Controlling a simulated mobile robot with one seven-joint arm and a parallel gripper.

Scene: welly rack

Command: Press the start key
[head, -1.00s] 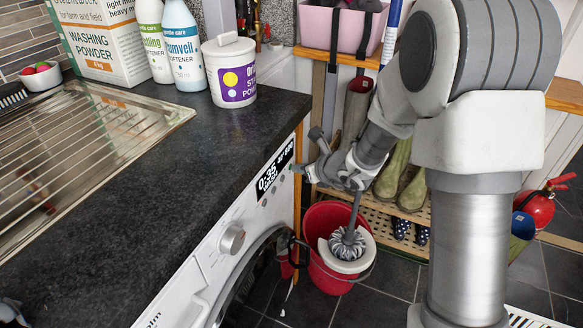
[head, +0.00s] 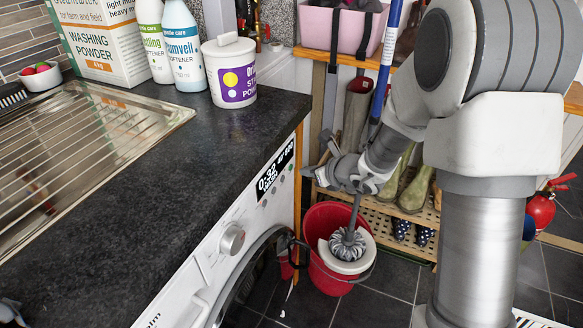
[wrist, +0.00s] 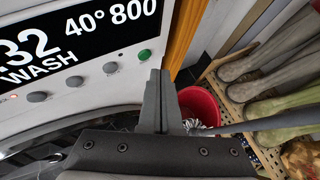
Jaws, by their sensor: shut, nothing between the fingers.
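The white washing machine's panel (head: 232,262) carries a black display (wrist: 75,35), which reads 32, WASH, 40° and 800 in the wrist view. Below the display is a row of round grey keys (wrist: 73,82) with one green key (wrist: 144,55) at the right end; no lettering on the keys is legible. My gripper (wrist: 160,72) is shut and empty. In the wrist view its fingertips show just below and right of the green key. In the head view my gripper (head: 309,172) is right of the panel's far end, with a small gap.
The dark worktop (head: 150,165) overhangs the machine, with a white tub (head: 230,70) near its far corner. A red bucket (head: 318,272) with a brush stands on the floor below my gripper. A wooden boot rack (head: 385,222) stands behind.

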